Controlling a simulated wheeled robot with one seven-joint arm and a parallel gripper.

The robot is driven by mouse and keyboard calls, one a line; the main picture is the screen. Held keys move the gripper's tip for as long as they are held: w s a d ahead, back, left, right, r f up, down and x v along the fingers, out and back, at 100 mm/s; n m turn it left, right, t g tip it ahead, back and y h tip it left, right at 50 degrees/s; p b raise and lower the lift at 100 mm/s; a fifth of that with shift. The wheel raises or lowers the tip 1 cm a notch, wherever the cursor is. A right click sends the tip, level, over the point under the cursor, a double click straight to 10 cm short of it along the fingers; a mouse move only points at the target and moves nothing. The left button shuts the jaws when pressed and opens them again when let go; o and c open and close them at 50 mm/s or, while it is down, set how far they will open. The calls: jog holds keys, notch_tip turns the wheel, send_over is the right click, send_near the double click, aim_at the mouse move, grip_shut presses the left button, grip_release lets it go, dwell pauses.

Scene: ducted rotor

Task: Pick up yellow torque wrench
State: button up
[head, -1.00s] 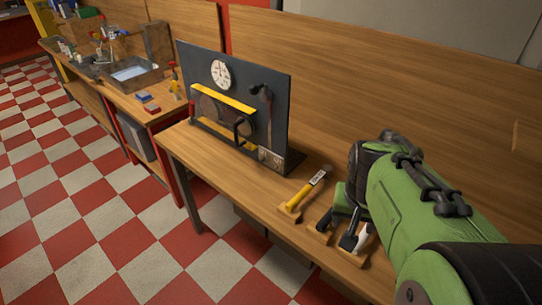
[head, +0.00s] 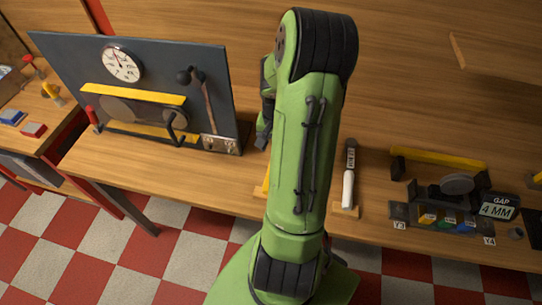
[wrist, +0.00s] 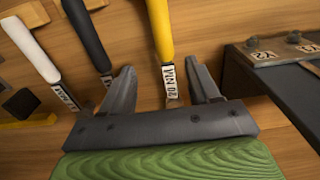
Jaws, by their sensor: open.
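The yellow torque wrench (wrist: 161,30) shows in the wrist view, its yellow handle pointing away and its metal shaft bearing a "20 NM" label. My gripper (wrist: 159,75) is open, with one finger on each side of the wrench's labelled shaft as seen from the wrist. I cannot tell how far the fingers are above it. In the head view my green arm covers most of the wrench; only a small yellow sliver (head: 266,183) shows at the arm's left edge.
A black-handled wrench (wrist: 86,38) and a white-handled wrench (wrist: 32,50) lie left of it in the wrist view. A dark panel with a dial (head: 130,90) stands left on the bench. A fixture with a gap sign (head: 497,208) sits right.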

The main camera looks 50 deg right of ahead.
jog(key=f, duration=0.5)
jog(key=shift+w+f+b, duration=0.3)
jog(key=shift+f+b, duration=0.05)
jog(key=shift+f, duration=0.05)
notch_tip(320, 180, down, 5)
jog(key=shift+w+f+b, duration=0.1)
jog(key=shift+f+b, duration=0.1)
jog(key=shift+b, duration=0.2)
